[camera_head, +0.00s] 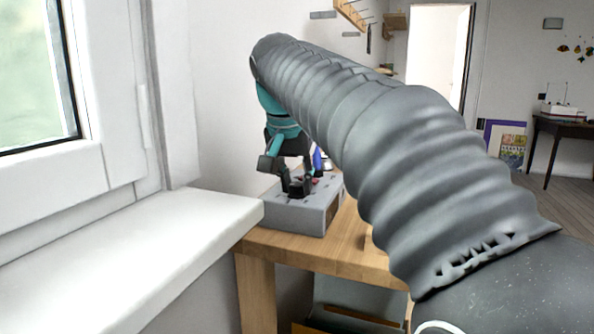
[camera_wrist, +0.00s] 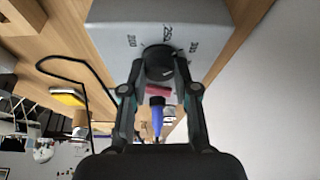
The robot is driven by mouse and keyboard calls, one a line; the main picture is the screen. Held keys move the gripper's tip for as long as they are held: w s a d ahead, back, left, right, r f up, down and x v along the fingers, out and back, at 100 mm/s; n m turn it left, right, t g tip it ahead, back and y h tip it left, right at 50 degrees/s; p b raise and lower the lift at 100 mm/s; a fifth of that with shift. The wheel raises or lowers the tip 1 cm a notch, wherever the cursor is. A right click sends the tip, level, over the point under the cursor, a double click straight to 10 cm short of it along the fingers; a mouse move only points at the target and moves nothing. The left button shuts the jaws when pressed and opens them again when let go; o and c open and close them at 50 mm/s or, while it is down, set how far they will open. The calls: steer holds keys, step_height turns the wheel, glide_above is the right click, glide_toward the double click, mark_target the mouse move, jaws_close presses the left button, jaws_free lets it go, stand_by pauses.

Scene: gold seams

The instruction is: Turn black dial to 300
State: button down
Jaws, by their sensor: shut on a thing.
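The black dial (camera_wrist: 158,61) sits on the face of a grey box (camera_wrist: 105,18). Numbers on the box around it look like 200, 250 and 300. My gripper (camera_wrist: 159,73) has one finger on each side of the dial and is shut on it. The dial's pointer cannot be read clearly. In the head view, my gripper (camera_head: 287,178) is down at the top of the grey box (camera_head: 296,216), and its fingers and my arm hide part of the box.
The box stands on a wooden table (camera_head: 345,243) beside a white window sill (camera_head: 130,260). A blue object (camera_wrist: 157,118) and a pink-red object (camera_wrist: 157,91) are close to my fingers. A black cable (camera_wrist: 75,60) and a yellow item (camera_wrist: 66,97) lie to the left in the wrist view.

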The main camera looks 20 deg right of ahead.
steer(key=shift+m+g+h+p, duration=0.35)
steer(key=shift+m+p, duration=0.25)
steer(key=shift+m, duration=0.5)
steer(key=c, duration=0.9)
jaws_free()
steer(key=shift+o, duration=0.2)
steer(key=v, duration=1.2)
